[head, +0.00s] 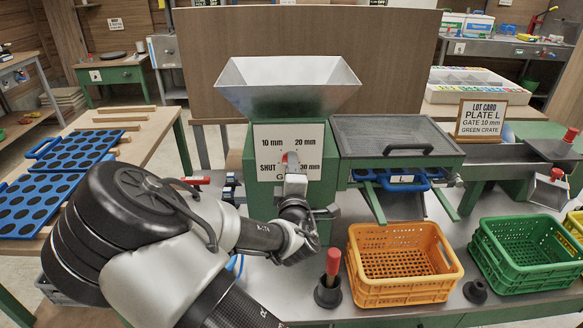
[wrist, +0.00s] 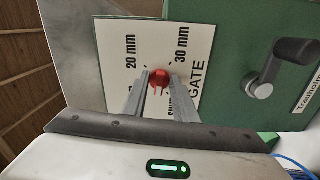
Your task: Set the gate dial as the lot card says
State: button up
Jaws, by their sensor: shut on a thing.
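The gate dial plate (head: 315,155) is white and sits on the green machine front under the hopper. It reads 10 mm, 20 mm, 30 mm and SHUT; it also shows turned sideways in the wrist view (wrist: 197,45). My gripper (head: 291,166) is at the middle of the plate. In the wrist view its fingers are shut on the red dial knob (wrist: 159,78), between the 20 mm and 30 mm marks in that picture. The dial's pointing direction is hidden by my gripper. The lot card (head: 481,118) reads PLATE L, GATE 10 mm, GREEN CRATE.
A metal hopper (head: 287,85) tops the machine, with a grey screen cover (head: 390,137) to its right. An orange crate (head: 400,292) and a green crate (head: 530,280) stand in front. A red-handled tool (head: 333,264) stands near my arm. A crank (wrist: 278,66) is beside the plate.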

jog(key=shift+a+f+m+b, duration=0.1)
jog(key=shift+m+b, duration=0.8)
jog(key=shift+m, duration=1.25)
jog(key=shift+f+m+b, duration=0.1)
jog(key=shift+m+b, duration=0.75)
jog(key=shift+m, duration=1.3)
jog(key=o, duration=0.7)
jog(key=shift+c, duration=0.2)
